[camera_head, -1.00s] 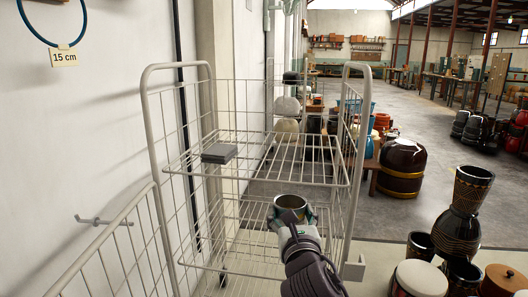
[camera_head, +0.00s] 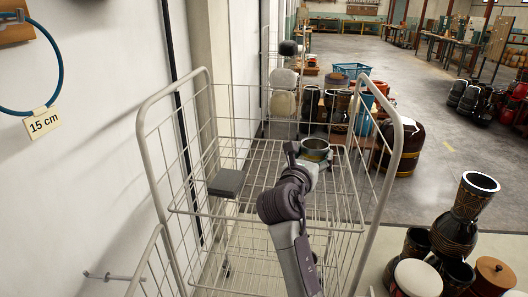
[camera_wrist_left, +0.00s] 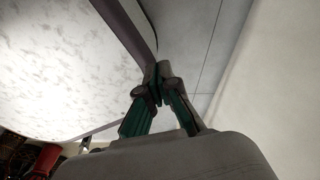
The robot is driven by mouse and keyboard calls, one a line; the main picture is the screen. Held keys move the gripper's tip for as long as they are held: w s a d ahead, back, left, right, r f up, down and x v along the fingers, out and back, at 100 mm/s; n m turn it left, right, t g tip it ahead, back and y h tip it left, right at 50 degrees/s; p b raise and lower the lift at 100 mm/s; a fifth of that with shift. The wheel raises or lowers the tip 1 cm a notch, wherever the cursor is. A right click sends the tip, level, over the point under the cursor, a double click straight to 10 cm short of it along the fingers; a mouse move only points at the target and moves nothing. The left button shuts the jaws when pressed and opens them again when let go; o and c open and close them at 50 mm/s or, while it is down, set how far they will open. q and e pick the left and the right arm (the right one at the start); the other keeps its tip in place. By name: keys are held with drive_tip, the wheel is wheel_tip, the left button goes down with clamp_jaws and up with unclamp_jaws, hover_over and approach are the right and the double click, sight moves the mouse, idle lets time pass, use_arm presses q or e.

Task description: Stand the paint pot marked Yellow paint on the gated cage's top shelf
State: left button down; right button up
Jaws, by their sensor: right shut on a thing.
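The paint pot (camera_head: 316,145) is a round, open-topped metallic pot; I cannot read any marking on it. My right gripper (camera_head: 314,158) is shut on it, holding it upright. In the head view it appears over the far right part of the cage's top shelf (camera_head: 262,160); I cannot tell whether it touches the wires. The gated cage (camera_head: 146,150) is a pale wire frame with tall side hoops. My right arm hides part of the shelf. My left gripper (camera_wrist_left: 157,98) shows only in the left wrist view, with green-padded fingers; its opening is unclear.
A dark grey block (camera_head: 227,182) sits at the shelf's left side. Goblet drums (camera_head: 455,230) stand on the floor at right. Much of the shelf's middle is bare.

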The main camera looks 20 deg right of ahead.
wheel_tip(320, 180, down, 4)
drive_tip(key=shift+s+r+b, duration=0.1)
drive_tip(key=shift+s+b, duration=0.05)
drive_tip(key=shift+b, duration=0.25)
wheel_tip(320, 180, down, 5)
drive_tip(key=shift+r+b, duration=0.15)
drive_tip(key=shift+b, duration=0.35)
use_arm(q)
drive_tip(key=shift+s+a+f, duration=0.15)
drive_tip(key=shift+s+f, duration=0.4)
drive_tip(key=shift+f, duration=0.3)
use_arm(e)
drive_tip(key=shift+f, duration=0.35)
drive_tip(key=shift+f, duration=0.15)
drive_tip(key=o, duration=1.3)
